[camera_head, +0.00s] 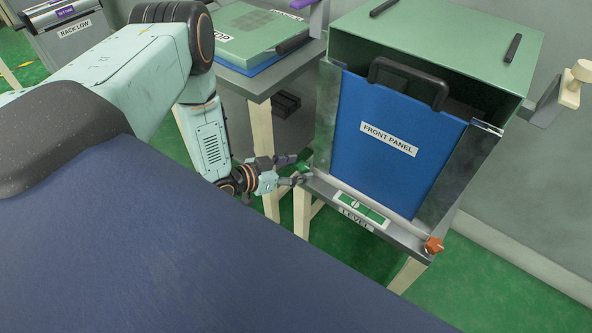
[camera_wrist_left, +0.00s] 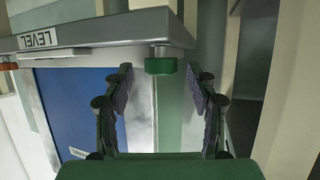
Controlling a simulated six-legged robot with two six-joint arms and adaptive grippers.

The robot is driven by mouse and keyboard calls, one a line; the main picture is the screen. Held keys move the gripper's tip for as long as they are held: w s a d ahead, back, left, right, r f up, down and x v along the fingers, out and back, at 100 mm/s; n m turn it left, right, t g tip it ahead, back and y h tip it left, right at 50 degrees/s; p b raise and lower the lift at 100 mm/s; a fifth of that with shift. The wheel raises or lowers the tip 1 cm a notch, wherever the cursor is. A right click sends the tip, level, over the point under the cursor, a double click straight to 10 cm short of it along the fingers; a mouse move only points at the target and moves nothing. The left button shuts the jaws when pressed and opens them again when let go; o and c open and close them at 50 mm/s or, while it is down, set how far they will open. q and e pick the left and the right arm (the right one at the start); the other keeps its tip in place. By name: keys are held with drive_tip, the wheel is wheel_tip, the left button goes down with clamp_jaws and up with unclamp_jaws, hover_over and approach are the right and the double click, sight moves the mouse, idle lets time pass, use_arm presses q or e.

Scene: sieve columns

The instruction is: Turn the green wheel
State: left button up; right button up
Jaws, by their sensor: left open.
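The green wheel (camera_head: 303,166) sits at the left end of the ledge marked LEVEL, at the front of the cabinet. It also shows in the left wrist view (camera_wrist_left: 161,66), under the grey ledge edge. My left gripper (camera_head: 297,170) is open at the wheel, partly covering it in the head view. In the left wrist view its two fingers (camera_wrist_left: 161,84) stand on either side of the wheel, with gaps between the pads and the rim. My right gripper is not in view.
The cabinet has a blue front panel (camera_head: 385,140) with a black handle. An orange knob (camera_head: 434,245) is at the ledge's right end. A green-and-white level strip (camera_head: 355,207) lies between. A side table with a green box (camera_head: 250,35) stands to the left.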

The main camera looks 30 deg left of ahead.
use_arm(q)
drive_tip(key=shift+w+f, duration=0.1)
drive_tip(key=shift+w, duration=0.15)
drive_tip(key=c, duration=1.2)
drive_tip(key=shift+o, duration=0.2)
drive_tip(key=shift+m+h, duration=0.3)
drive_tip(key=shift+h, duration=0.1)
drive_tip(key=shift+w+a+m+g+h+p, duration=0.1)
drive_tip(key=shift+a+m+g+h+p, duration=0.15)
drive_tip(key=shift+m+g+h, duration=0.3)
drive_tip(key=shift+w+a+m+g+h+p, duration=0.1)
drive_tip(key=shift+m+g+h+p, duration=0.1)
drive_tip(key=shift+m+g+h, duration=0.3)
drive_tip(key=shift+w+a+m+g+h+b, duration=0.15)
drive_tip(key=shift+m+g+h+b, duration=0.2)
drive_tip(key=shift+m+g+h, duration=1.2)
drive_tip(key=shift+m, duration=0.3)
